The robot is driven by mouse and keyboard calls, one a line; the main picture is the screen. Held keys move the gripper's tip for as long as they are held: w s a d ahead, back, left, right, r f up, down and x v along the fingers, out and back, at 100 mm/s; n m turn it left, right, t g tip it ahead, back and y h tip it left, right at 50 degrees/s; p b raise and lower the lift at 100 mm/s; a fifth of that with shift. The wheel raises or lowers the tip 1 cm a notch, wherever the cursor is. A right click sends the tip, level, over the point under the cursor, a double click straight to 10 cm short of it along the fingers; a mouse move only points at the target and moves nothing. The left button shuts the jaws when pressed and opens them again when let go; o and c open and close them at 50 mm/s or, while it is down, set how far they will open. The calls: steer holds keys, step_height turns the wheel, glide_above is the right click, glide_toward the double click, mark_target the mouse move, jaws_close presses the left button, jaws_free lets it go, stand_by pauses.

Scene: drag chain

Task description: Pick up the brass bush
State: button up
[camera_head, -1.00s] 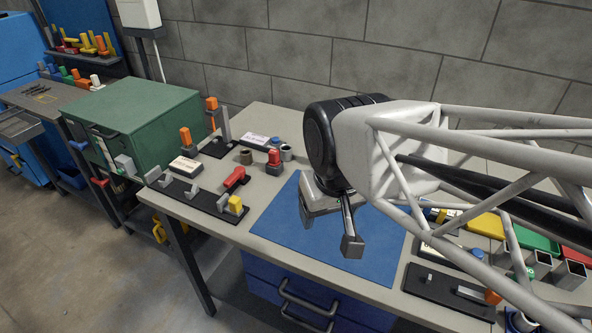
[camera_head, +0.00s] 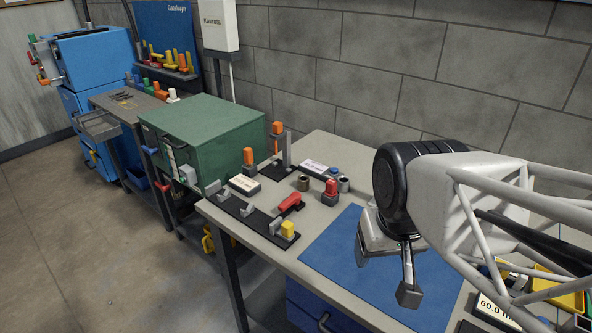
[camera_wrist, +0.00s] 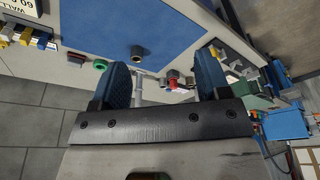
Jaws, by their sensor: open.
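The brass bush (camera_head: 303,183) looks like a small brownish hollow cylinder standing on the grey bench, left of a red-topped part (camera_head: 331,191). My gripper (camera_head: 386,273) is open and empty above the blue mat (camera_head: 340,248), to the right of the bush and apart from it. In the wrist view the two blue fingers of my gripper (camera_wrist: 163,72) are spread wide with nothing held. A dark brownish hollow cylinder (camera_wrist: 137,52) shows at the mat's edge there; I cannot tell whether it is the same bush.
A grey hollow cylinder (camera_head: 344,184) stands right of the red-topped part. A black rail (camera_head: 252,219) with blocks and a red lever lies at the bench's left. A green cabinet (camera_head: 200,138) stands beyond. The mat's visible left part is clear.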

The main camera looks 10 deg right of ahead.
steer(key=m+t+h, duration=0.1)
steer(key=m+t, duration=0.1)
steer(key=m, duration=0.1)
glide_above(303, 183)
step_height(303, 183, down, 14)
steer(key=f, duration=0.1)
steer(key=shift+s+a+r, duration=0.25)
steer(key=shift+a, duration=0.05)
steer(key=shift+x, duration=1.3)
